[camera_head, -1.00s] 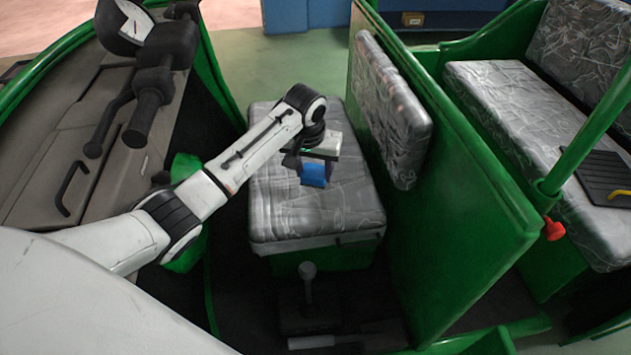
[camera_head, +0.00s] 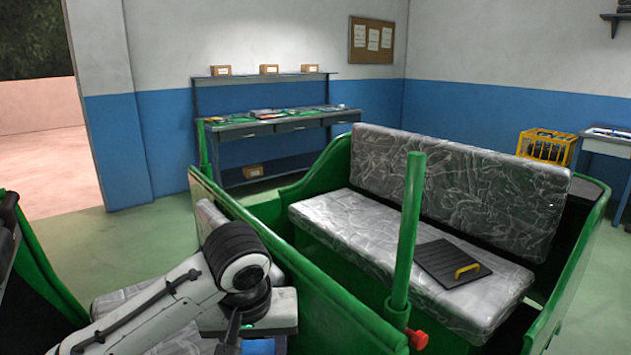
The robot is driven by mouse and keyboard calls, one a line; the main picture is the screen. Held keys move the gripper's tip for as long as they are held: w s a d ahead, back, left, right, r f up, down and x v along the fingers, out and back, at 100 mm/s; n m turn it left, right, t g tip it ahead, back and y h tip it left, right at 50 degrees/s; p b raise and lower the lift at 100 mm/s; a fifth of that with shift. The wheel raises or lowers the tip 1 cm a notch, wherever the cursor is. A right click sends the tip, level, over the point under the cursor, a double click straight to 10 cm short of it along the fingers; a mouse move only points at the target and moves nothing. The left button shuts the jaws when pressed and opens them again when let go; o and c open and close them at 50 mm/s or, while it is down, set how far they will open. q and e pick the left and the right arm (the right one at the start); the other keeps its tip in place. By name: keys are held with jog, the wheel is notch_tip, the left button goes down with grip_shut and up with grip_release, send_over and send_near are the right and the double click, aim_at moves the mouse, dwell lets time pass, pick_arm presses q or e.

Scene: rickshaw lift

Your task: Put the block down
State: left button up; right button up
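My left gripper (camera_head: 260,336) is at the bottom edge, on the end of the white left arm. It is in front of the green partition, and its fingertips are cut off by the frame. My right gripper is out of view.
The rear bench seat (camera_head: 355,222) is grey and wrinkled, with a dark board with a yellow handle (camera_head: 453,262) on it. A green post (camera_head: 408,230) with a red knob (camera_head: 417,339) stands before it. A workbench (camera_head: 285,125) and a yellow crate (camera_head: 547,146) are behind.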

pick_arm(q)
jog(key=s+d+m, duration=0.1)
jog(key=s+d, duration=0.1)
jog(key=s, duration=1.1)
jog(key=w+a+f+n+y+b, duration=0.1)
jog(key=w+a+f+n+b, duration=0.1)
jog(key=w+a+f+n, duration=0.45)
jog(key=w+a+f+n+b, duration=0.1)
jog(key=w+a+b, duration=0.2)
jog(key=w, duration=0.7)
jog(key=w+a+f+n+b, duration=0.1)
jog(key=w+a+f, duration=0.1)
jog(key=a+f, duration=0.1)
jog(key=w+a+f+n+g+y, duration=0.1)
jog(key=a+f+n, duration=0.1)
jog(key=a+f, duration=0.2)
jog(key=w+a+f+n+b, duration=0.1)
jog(key=w+a+f, duration=0.1)
jog(key=a, duration=0.3)
jog(key=shift+w+f+b, duration=0.3)
jog(key=shift+f+b, duration=0.05)
jog(key=shift+f, duration=2.85)
